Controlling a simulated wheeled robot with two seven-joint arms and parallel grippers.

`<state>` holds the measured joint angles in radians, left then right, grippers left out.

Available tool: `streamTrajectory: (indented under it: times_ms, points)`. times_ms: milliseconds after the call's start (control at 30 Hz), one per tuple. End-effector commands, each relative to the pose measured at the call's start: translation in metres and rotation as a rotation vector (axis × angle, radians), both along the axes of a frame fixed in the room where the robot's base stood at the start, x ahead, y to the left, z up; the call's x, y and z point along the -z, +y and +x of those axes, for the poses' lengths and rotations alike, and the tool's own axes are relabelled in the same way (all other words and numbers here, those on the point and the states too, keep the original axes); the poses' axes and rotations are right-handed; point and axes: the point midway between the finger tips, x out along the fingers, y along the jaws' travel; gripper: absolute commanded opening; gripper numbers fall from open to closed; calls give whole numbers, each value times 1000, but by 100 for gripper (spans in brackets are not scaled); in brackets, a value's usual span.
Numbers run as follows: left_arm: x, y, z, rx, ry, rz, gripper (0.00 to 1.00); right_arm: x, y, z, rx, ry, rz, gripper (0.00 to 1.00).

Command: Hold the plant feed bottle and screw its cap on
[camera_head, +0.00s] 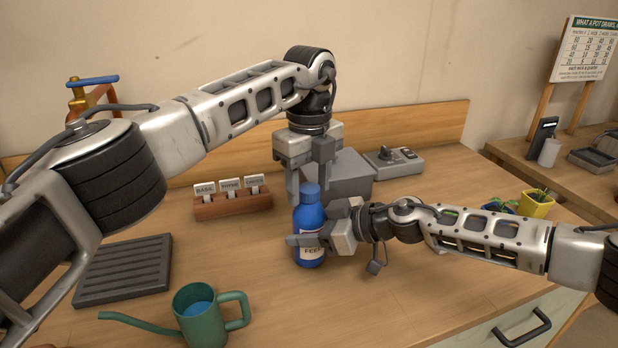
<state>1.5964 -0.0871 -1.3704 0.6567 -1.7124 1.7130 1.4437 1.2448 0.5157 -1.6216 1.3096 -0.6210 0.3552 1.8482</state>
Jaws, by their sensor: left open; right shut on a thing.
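The blue plant feed bottle (308,222) stands upright on the wooden bench, with a white label partly covered by my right gripper. My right gripper (312,240) comes in from the right and is shut on the bottle's body. A blue cap (310,192) sits at the top of the bottle; I cannot tell how tightly it is seated. My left gripper (308,185) points down from above, its fingers open on either side of the cap.
A green watering can (203,318) stands at the front left, near a dark slatted tray (124,270). A wooden label holder (232,203) and a grey box (342,176) are behind the bottle. A grey device (392,160) and yellow pot (537,204) are to the right.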

Motion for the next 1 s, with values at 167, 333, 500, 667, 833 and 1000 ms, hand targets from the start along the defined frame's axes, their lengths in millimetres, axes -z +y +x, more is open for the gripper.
streamTrajectory:
  times_ms: [167, 333, 500, 667, 833, 1000]
  points:
    - [0, 0, 0, 0, 0, 0, 16, -1, 0, 0, 0, 0, 1, 0]
    - [-1, 0, 0, 0, -1, -1, 6, -1, 0, 0, 0, 0, 1, 0]
    - [-1, 0, 0, 62, -1, 0, 5, -1, 0, 0, 1, -1, 1, 0]
    - [-1, 0, 0, 381, -2, 0, 5, -1, 0, 0, 0, 0, 1, 0]
    - [0, 0, 0, 829, -1, -1, 5, -1, 0, 0, 0, 0, 1, 0]
    - [0, 0, 0, 1275, 0, -1, 5, -1, 0, 0, 0, 0, 1, 0]
